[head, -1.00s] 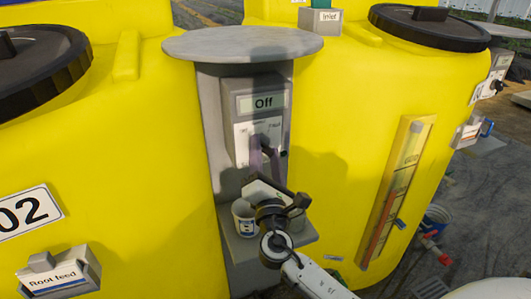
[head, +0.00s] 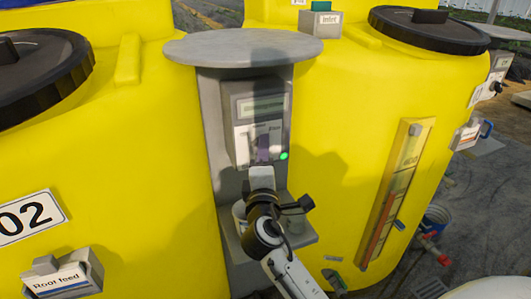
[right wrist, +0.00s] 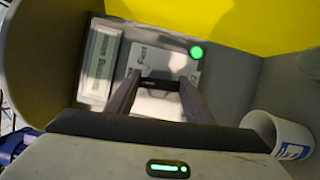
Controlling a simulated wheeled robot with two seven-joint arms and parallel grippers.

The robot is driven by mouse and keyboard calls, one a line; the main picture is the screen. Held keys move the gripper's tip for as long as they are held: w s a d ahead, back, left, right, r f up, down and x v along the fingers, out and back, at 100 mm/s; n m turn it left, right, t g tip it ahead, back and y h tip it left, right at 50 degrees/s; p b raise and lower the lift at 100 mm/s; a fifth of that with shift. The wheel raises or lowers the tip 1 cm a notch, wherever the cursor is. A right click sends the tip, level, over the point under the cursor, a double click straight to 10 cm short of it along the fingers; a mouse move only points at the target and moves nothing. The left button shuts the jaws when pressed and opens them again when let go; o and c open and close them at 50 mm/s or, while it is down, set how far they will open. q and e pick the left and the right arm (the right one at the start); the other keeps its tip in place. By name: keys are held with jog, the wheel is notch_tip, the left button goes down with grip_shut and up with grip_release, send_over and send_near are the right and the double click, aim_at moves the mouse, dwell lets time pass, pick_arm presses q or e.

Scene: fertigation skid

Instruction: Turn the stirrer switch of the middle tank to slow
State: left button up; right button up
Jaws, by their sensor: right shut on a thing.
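The stirrer switch box (head: 257,120) is a grey unit with a display, on a grey post between two yellow tanks. Its display (head: 263,105) carries text too blurred to read, also in the right wrist view (right wrist: 101,64). A green lamp (head: 284,156) glows at the box's lower right; it also shows in the right wrist view (right wrist: 197,53). My right gripper (head: 262,150) reaches the box's front from below. In the right wrist view its two fingers (right wrist: 160,84) are shut on the dark switch knob (right wrist: 153,86), largely hidden between them. My left gripper is out of view.
A round grey cover (head: 243,46) overhangs the box. A white cup (head: 239,216) stands on the small shelf (head: 300,236) below, close to my right gripper; it also shows in the right wrist view (right wrist: 278,135). A level gauge (head: 395,190) is on the right tank.

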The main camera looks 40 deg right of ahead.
jog(key=shift+m, duration=0.5)
jog(key=o, duration=1)
jog(key=shift+o, duration=0.2)
